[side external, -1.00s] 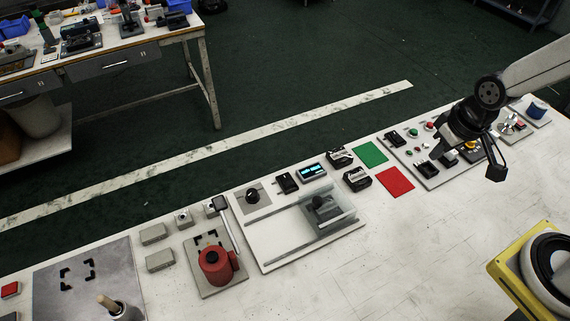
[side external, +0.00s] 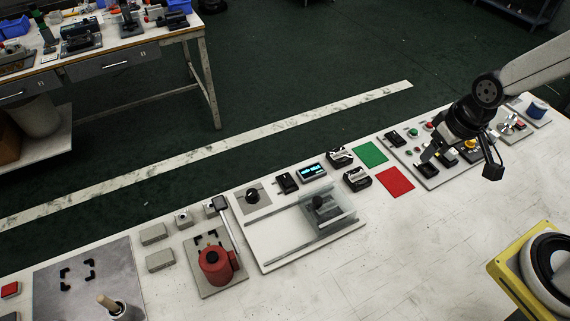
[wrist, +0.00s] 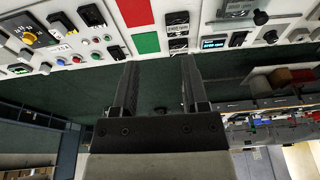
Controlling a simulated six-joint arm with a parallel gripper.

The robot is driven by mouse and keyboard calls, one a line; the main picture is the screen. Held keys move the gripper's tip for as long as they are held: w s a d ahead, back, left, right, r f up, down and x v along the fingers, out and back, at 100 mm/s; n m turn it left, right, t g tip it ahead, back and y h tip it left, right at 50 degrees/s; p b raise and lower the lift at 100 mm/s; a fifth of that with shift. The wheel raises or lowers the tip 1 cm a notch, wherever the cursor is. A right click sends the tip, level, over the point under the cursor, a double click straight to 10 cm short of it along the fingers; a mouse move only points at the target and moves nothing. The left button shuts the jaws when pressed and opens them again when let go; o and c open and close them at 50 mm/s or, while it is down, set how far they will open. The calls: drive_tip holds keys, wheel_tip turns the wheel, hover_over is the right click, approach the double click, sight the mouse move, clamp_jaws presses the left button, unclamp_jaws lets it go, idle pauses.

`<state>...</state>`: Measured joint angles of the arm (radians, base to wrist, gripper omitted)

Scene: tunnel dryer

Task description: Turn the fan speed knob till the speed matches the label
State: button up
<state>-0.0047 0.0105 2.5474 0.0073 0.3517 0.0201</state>
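A round black knob (side external: 252,195) sits on a grey square plate left of the display, apart from my gripper; it also shows in the wrist view (wrist: 270,36). A small display (side external: 311,171) with lit blue-white text stands right of the knob; its text is too small to read surely in the wrist view (wrist: 214,43). My gripper (side external: 460,165) is above that panel, far right of the knob. Its fingers (wrist: 158,80) are apart with nothing between them.
A clear-covered slide unit (side external: 325,208) is in front of the display. The bench front is mostly bare.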

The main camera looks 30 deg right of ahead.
drive_tip(key=shift+o, duration=0.8)
drive_tip(key=w+a+f+m, duration=0.1)
drive_tip(key=w+a+m, duration=0.3)
drive_tip(key=w, duration=0.3)
drive_tip(key=shift+w+a+m+y, duration=0.2)
drive_tip(key=shift+a+m+y, duration=0.1)
drive_tip(key=shift+m+y, duration=0.15)
drive_tip(key=m+g+y, duration=0.1)
drive_tip(key=m+y, duration=0.3)
drive_tip(key=m, duration=1.3)
approach(253, 192)
drive_tip(key=shift+w+a+f+h, duration=0.15)
drive_tip(key=shift+a+f+h, duration=0.1)
drive_tip(key=shift+a+f, duration=0.2)
drive_tip(key=shift+x, duration=3.9)
drive_tip(key=shift+c, duration=0.3)
clamp_jaws()
